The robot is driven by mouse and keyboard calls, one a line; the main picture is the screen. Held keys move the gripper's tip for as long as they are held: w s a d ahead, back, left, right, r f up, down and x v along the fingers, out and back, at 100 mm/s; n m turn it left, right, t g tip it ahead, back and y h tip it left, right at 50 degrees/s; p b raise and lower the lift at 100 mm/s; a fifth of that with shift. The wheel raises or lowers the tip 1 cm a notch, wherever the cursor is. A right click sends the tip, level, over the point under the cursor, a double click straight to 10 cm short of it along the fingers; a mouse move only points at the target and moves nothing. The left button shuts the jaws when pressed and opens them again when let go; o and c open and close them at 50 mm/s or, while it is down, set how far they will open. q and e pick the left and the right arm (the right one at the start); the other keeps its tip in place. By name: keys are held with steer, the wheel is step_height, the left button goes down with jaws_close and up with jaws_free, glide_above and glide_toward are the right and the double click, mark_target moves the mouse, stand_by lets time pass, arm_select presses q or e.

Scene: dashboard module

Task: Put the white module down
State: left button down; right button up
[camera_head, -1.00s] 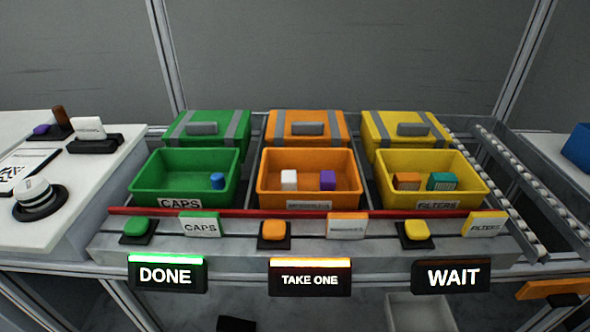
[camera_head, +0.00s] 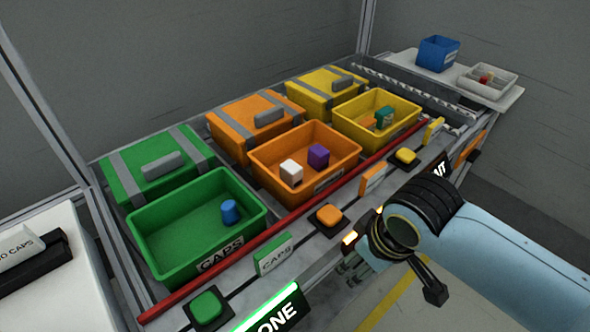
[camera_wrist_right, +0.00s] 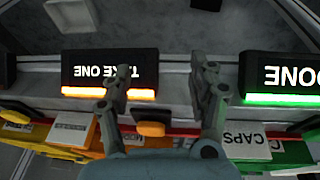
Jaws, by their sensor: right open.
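The white module (camera_head: 291,171) sits in the open orange bin (camera_head: 347,166), next to a purple module (camera_head: 318,156). It stands apart from my right gripper. My right gripper (camera_head: 352,268) is in front of the bins, past the red rail, by the front panel. In the right wrist view my right gripper (camera_wrist_right: 164,82) has its fingers spread, with nothing between them. The TAKE ONE sign (camera_wrist_right: 85,75) is lit orange beside the fingers. My left gripper is not in view.
A green bin (camera_head: 160,248) holds a blue cap (camera_head: 229,211). A yellow bin (camera_head: 352,118) holds filters. The red rail (camera_head: 250,243) runs along the bin fronts. Buttons and label blocks line the ledge. A blue box (camera_head: 438,54) stands on the far right shelf.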

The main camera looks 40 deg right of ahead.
steer(key=shift+t, duration=0.3)
steer(key=w+r, duration=0.5)
steer(key=r, duration=0.1)
steer(key=shift+w+d, duration=0.1)
steer(key=shift+w, duration=0.3)
steer(key=y, duration=0.1)
glide_toward(291, 166)
steer(key=shift+n+t, duration=0.3)
steer(key=shift+t, duration=0.1)
steer(key=x, duration=0.4)
steer(key=shift+s+d+f, duration=0.2)
steer(key=shift+f, duration=0.1)
steer(key=x, duration=0.6)
steer(key=shift+s+a+b, duration=0.1)
steer(key=shift+a+b, duration=0.1)
steer(key=shift+b, duration=0.15)
jaws_close()
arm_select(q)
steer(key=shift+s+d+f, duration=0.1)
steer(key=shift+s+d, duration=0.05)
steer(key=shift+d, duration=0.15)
arm_select(e)
steer(key=shift+r, duration=0.15)
